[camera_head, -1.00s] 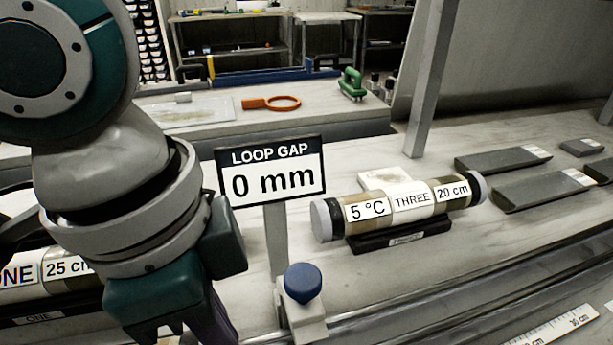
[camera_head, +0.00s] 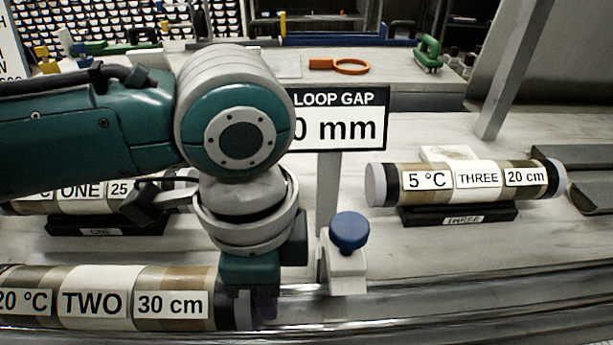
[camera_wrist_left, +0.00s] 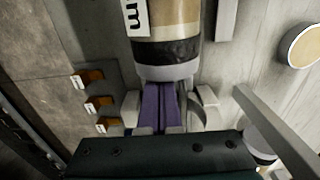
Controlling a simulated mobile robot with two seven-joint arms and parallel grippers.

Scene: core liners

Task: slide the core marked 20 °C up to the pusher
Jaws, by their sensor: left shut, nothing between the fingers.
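The core marked 20 °C, TWO and 30 cm (camera_head: 113,298) lies at the lower left of the head view, its left end cut off by the frame. In the left wrist view its pale end cap and dark band (camera_wrist_left: 167,60) are just beyond my fingers. My left gripper (camera_head: 262,302) is at the core's right end, pointing down. Its purple fingers (camera_wrist_left: 161,106) are shut and empty; I cannot tell whether they touch the cap. A white block with a blue knob (camera_head: 347,262) stands right of the gripper; I cannot tell whether it is the pusher. My right gripper is out of view.
Core ONE (camera_head: 85,192) lies behind on a dark cradle, partly hidden by my arm. Core THREE (camera_head: 465,180), marked 5 °C, rests on its cradle at right. A LOOP GAP sign (camera_head: 345,118) reads 0 mm, partly covered. A clear rail (camera_head: 450,290) runs along the front.

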